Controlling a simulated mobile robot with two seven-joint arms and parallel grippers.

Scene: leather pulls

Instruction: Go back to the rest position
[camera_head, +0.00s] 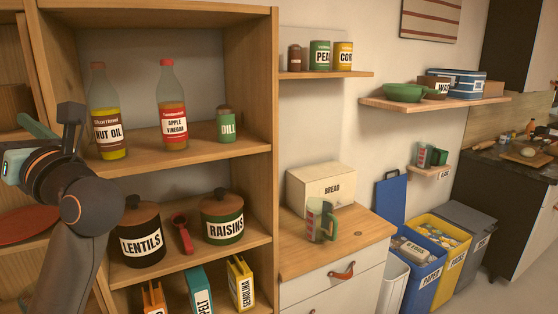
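My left arm comes in from the lower left, and its wrist is raised in front of the left side of the shelf unit (262,100). My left gripper (58,122) is at the far left, left of the nut oil bottle (107,122). A dark end part and a green piece show there, but I cannot tell whether the fingers are open or shut, or whether they hold anything. My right gripper is not in view. A drawer with a brown leather pull (341,271) is at the lower middle and looks closed.
Vinegar (172,115), a dill jar (226,125), lentils (140,240) and raisins (222,218) stand on the shelves near my arm. Bins (420,280) and open floor are at the right.

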